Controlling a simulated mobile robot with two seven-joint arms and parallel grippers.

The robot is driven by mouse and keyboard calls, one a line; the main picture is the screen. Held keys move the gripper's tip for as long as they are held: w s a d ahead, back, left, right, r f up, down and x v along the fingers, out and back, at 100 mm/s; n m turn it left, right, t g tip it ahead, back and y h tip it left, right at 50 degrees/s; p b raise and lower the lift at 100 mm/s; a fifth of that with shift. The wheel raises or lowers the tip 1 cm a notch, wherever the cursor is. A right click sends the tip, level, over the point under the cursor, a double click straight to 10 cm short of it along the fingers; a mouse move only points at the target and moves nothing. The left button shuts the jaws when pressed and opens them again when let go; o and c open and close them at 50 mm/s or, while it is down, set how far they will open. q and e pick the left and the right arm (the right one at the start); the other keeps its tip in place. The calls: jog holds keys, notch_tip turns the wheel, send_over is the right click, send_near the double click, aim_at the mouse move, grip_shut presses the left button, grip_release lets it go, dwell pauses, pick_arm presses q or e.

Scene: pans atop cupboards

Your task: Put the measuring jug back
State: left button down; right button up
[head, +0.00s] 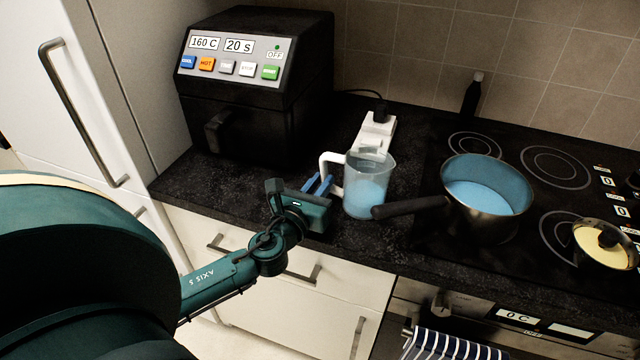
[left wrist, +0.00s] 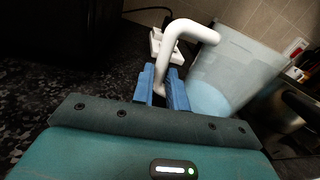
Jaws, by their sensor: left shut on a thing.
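The measuring jug (head: 369,186) is clear with a white handle and light blue contents. It stands upright at the counter's front, left of the saucepan; I cannot tell whether its base touches the counter. My left gripper (head: 322,186) reaches it from the left and is shut on its white handle. In the left wrist view the blue fingers (left wrist: 165,88) are on either side of the lower handle (left wrist: 172,45), with the jug body (left wrist: 228,75) to the right. My right gripper is not in view.
A saucepan (head: 487,204) with blue contents sits on the hob, its dark handle pointing at the jug. A black air fryer (head: 250,85) stands at the back left. A white socket strip (head: 375,132) lies behind the jug. A lidded pan (head: 604,243) is at right.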

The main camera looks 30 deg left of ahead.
pick_arm(q)
jog(key=c, duration=1.4)
grip_release()
jog(key=shift+r, duration=0.1)
jog(key=s+d+b, duration=0.1)
jog(key=s+b, duration=0.1)
jog(key=s, duration=1)
jog(key=shift+d, duration=0.25)
